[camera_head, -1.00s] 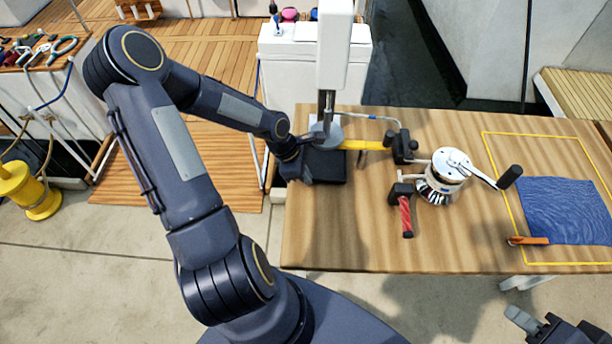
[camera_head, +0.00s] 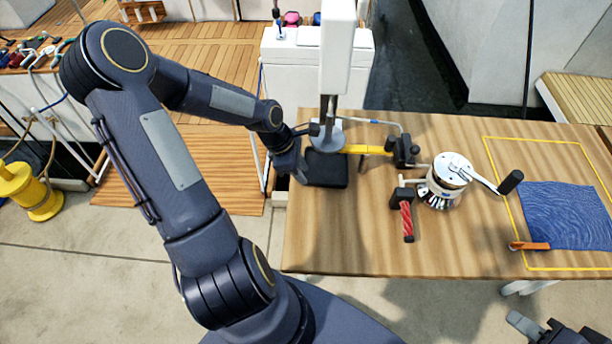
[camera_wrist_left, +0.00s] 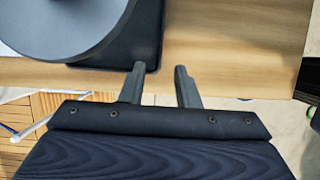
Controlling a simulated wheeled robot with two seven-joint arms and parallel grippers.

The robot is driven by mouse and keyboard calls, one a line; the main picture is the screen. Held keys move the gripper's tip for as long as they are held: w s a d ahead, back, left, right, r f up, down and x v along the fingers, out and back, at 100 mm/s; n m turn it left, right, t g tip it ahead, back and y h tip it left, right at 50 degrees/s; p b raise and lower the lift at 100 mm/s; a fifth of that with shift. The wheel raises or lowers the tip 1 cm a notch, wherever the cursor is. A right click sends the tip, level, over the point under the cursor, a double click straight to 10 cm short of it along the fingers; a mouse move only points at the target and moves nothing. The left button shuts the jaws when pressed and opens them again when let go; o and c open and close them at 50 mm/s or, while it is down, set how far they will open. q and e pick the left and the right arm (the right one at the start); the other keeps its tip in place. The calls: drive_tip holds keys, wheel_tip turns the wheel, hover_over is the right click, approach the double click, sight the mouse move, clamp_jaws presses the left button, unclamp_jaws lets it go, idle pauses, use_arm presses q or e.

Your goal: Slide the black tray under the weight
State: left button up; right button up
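The black tray (camera_head: 328,172) lies flat near the left end of the wooden table. The weight, a grey disc (camera_head: 327,135) on a rod under a white column, is at the tray's far edge. In the left wrist view the disc (camera_wrist_left: 60,25) covers much of the tray (camera_wrist_left: 150,45), leaving its corner visible. My left gripper (camera_head: 300,172) is at the tray's left side in the head view. In the wrist view its fingers (camera_wrist_left: 160,72) are apart with bare wood between them, one tip close to the tray's edge. My right gripper (camera_head: 530,326) is partly visible at bottom right; its opening is unclear.
A yellow bar (camera_head: 362,150) runs from beside the weight to a black clamp (camera_head: 403,150). A red-handled tool (camera_head: 406,218) and a silver winch (camera_head: 446,182) with a crank stand to the right. A blue cloth (camera_head: 565,213) lies farther right. The table's front middle is clear.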

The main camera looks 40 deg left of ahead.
use_arm(q)
drive_tip(key=v, duration=0.3)
drive_tip(key=shift+r, duration=0.2)
idle(0.3)
drive_tip(key=s+d+r+m+t, duration=0.1)
drive_tip(key=s+d+r+m, duration=0.4)
drive_tip(key=m, duration=0.6)
drive_tip(key=s+d+r+m+t, duration=0.2)
drive_tip(key=s+d+r+m, duration=0.4)
drive_tip(key=s+r+m, duration=0.4)
drive_tip(key=shift+s+r+m, duration=0.15)
drive_tip(key=shift+r+m, duration=0.55)
drive_tip(key=shift+r, duration=0.1)
drive_tip(key=shift+d, duration=0.1)
